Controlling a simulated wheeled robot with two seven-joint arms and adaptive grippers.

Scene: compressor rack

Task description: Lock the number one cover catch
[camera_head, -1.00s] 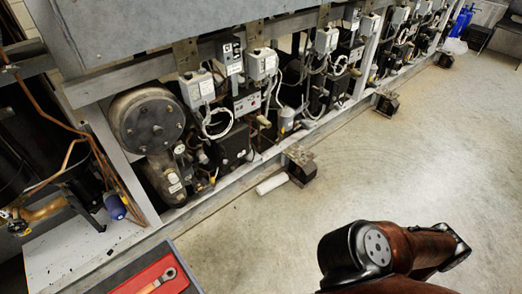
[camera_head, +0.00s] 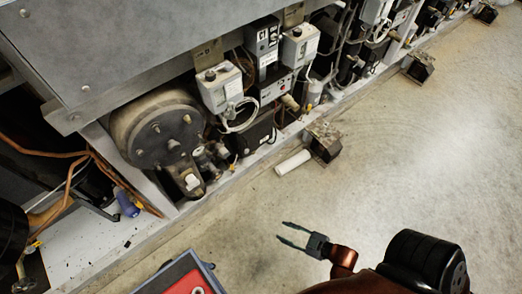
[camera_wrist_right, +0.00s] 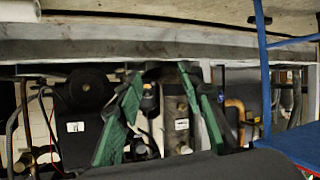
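Grey control boxes stand on the compressor rack in the head view, one at the left (camera_head: 220,88) and one farther right (camera_head: 300,45). I cannot make out which part is the number one cover catch. My right gripper (camera_head: 282,231) is open and empty above the floor, apart from the rack, its fingers pointing left. In the right wrist view its green fingers (camera_wrist_right: 160,75) are spread, with rack parts behind them. My left gripper is not in view.
A large round compressor (camera_head: 158,130) stands at the rack's left end. A white tube (camera_head: 293,162) lies on the floor beside a rack foot (camera_head: 323,142). The floor at right is clear.

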